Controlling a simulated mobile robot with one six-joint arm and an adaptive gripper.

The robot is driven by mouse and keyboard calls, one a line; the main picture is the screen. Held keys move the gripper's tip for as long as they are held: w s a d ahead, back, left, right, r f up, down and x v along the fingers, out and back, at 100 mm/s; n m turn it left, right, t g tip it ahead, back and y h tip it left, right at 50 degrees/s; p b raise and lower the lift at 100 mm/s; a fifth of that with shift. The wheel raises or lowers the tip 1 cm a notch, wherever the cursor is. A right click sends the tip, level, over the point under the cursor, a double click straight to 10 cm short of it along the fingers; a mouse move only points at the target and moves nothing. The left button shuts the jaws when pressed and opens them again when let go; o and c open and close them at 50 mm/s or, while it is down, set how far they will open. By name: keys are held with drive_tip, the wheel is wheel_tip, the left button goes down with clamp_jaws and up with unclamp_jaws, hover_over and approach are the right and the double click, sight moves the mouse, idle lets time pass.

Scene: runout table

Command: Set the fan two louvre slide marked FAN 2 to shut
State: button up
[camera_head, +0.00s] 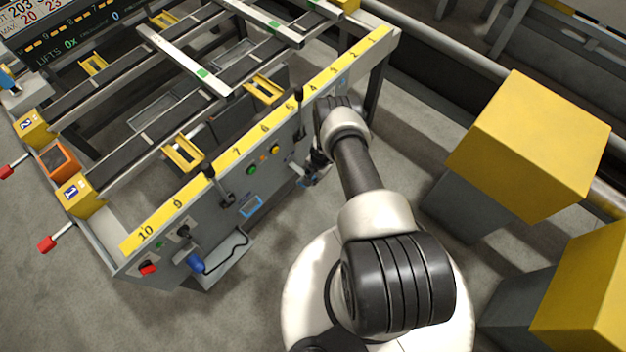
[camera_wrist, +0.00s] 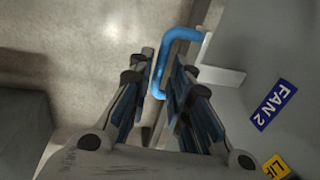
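The FAN 2 slide's blue bent handle (camera_wrist: 176,42) shows in the wrist view, fixed to a pale bracket (camera_wrist: 222,76) on the grey panel. A blue label reading FAN 2 (camera_wrist: 274,105) is to the right of it. My gripper (camera_wrist: 163,68) is open, its two blue-padded fingers on either side of the handle's hanging end. I cannot tell whether either finger touches it. In the head view my gripper (camera_head: 315,172) is low at the table's front panel, and I cannot make out the slide there.
The runout table (camera_head: 262,135) has a yellow numbered strip along its front edge. Knobs, buttons and a blue item (camera_head: 196,263) are on its panel to the left. Yellow-topped blocks (camera_head: 530,145) stand to the right.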

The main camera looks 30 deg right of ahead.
drive_tip(key=shift+f, duration=0.2)
drive_tip(key=shift+c, duration=0.5)
clamp_jaws()
